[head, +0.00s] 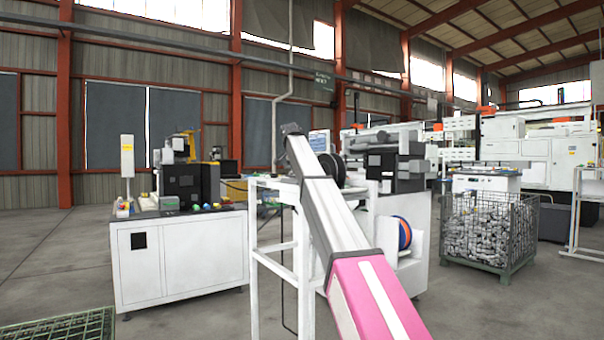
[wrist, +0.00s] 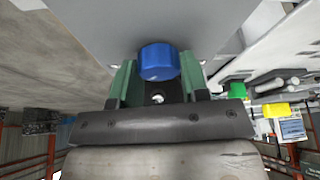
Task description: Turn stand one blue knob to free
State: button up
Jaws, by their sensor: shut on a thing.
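The blue knob (wrist: 158,62) sits at the upper middle of the wrist view, against a pale grey surface. My gripper (wrist: 158,75) has its two green fingers on either side of the knob and is shut on it. The knob's marking and turned position cannot be made out. In the head view my own arm crosses the middle and hides the knob and most of the gripper.
A white stand frame (head: 254,260) is beside my arm in the head view. A white cabinet (head: 180,270) with machinery stands to the left. A wire crate of metal parts (head: 490,230) stands to the right. Green (wrist: 243,90) and yellow (wrist: 277,109) pieces show right of my gripper.

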dwell(0.4)
jog(key=o, duration=0.9)
jog(key=v, duration=1)
jog(key=shift+a+r, duration=0.1)
jog(key=shift+r, duration=0.3)
jog(key=shift+s, duration=0.1)
